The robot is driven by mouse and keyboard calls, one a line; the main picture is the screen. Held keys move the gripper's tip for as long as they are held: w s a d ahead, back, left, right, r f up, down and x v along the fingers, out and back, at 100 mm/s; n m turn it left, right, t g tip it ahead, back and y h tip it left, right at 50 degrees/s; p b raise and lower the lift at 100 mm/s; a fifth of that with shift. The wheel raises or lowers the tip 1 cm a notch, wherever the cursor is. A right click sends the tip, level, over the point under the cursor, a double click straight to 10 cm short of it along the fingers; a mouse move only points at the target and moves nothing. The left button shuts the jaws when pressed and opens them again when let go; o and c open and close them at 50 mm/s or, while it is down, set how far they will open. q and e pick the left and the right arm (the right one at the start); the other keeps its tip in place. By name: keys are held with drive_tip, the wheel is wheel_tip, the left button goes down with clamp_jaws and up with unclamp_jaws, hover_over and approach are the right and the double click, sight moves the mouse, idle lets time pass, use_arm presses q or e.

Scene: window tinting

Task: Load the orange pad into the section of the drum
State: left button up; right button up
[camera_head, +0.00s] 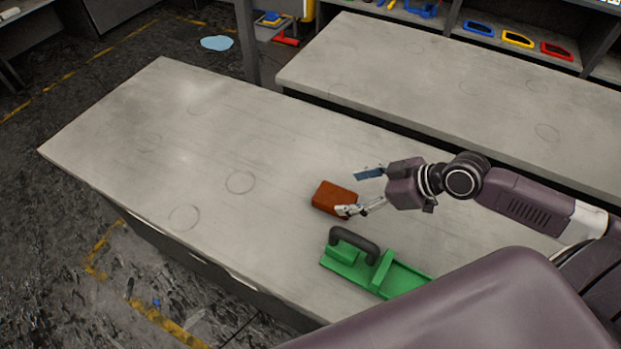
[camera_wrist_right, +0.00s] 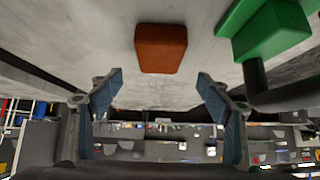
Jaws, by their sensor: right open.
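The orange pad (camera_head: 334,197) is a small brownish-orange block lying on the grey table. My right gripper (camera_head: 358,191) is open beside it, with one fingertip close to the pad's near right edge in the head view. In the right wrist view, the pad (camera_wrist_right: 161,48) lies ahead of the two spread blue-padded fingers (camera_wrist_right: 160,92), with nothing between them. A green holder with a dark curved handle (camera_head: 380,272) stands on the table in front of the pad; part of it is hidden by my own body. I see no clear drum. My left gripper is not in view.
The grey table (camera_head: 130,130) is clear on its left side, apart from faint ring marks. A second grey table (camera_head: 450,75) stands behind, across a narrow gap. Shelves with blue, yellow and red frames (camera_head: 517,39) are at the back right.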

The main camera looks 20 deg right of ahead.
sight(337, 197)
drive_tip(key=shift+r, duration=0.25)
drive_tip(key=shift+w+f, duration=0.1)
drive_tip(key=shift+f, duration=0.1)
drive_tip(key=shift+w+a+f, duration=0.15)
drive_tip(key=shift+w+f, duration=0.1)
drive_tip(key=shift+f, duration=0.2)
drive_tip(key=shift+w+a+f, duration=0.15)
drive_tip(key=shift+w+f, duration=0.05)
drive_tip(key=shift+f, duration=0.25)
drive_tip(key=p+x, duration=0.1)
drive_tip(key=x, duration=0.2)
drive_tip(key=shift+a+f, duration=0.2)
drive_tip(key=shift+f, duration=0.2)
drive_tip(key=shift+w+a+f, duration=0.25)
drive_tip(key=shift+w+f, duration=0.1)
drive_tip(key=shift+f, duration=0.2)
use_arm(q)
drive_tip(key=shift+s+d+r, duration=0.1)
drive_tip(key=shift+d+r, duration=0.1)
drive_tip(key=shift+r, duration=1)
use_arm(e)
drive_tip(key=shift+c, duration=0.3)
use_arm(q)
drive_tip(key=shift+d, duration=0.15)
use_arm(e)
drive_tip(key=c, duration=1.4)
drive_tip(key=shift+r, duration=0.1)
